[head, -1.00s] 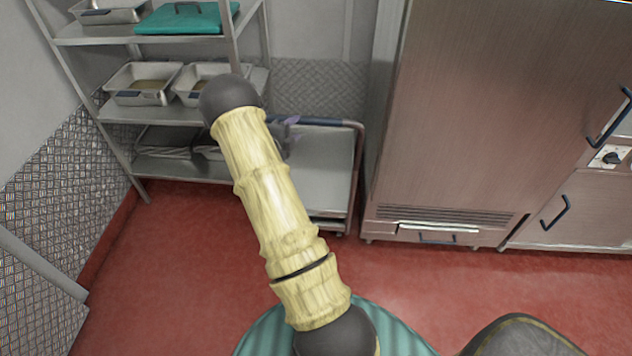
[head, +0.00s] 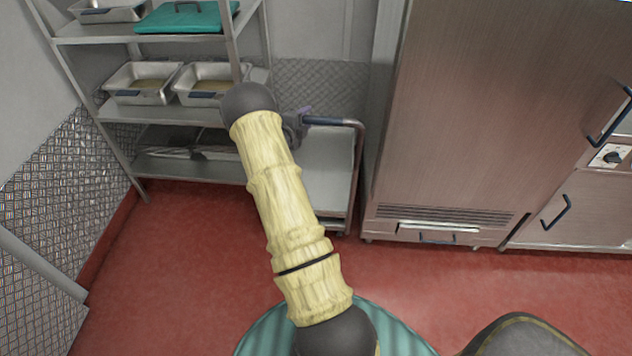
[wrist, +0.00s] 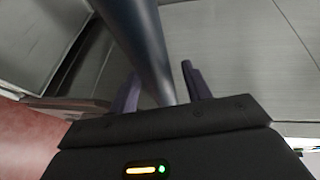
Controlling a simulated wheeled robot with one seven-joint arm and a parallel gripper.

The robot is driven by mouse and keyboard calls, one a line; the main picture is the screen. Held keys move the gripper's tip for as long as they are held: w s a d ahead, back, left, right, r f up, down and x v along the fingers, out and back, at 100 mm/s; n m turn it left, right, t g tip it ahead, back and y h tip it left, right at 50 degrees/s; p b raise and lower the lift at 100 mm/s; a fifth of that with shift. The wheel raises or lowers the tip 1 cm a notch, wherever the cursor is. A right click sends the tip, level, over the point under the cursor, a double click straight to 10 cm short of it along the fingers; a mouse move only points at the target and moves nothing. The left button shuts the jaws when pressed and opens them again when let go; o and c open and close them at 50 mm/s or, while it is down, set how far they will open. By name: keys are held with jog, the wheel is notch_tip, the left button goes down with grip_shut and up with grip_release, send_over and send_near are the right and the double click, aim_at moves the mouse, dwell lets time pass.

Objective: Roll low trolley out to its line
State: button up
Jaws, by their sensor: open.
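My gripper (head: 303,118) is at the left part of this handle, partly hidden behind my arm. In the wrist view the dark handle bar (wrist: 150,45) runs between the two fingers of my open gripper (wrist: 160,70), with space showing on both sides. My arm hides the trolley's left side. I see no floor line.
The shelving (head: 180,115) with steel pans and a teal lid stands close at the trolley's left. The tall steel cabinet (head: 460,120) is close at its right. The red floor (head: 190,270) in front is clear.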

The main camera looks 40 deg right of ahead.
jog(key=shift+b+x, duration=0.55)
jog(key=shift+x, duration=0.45)
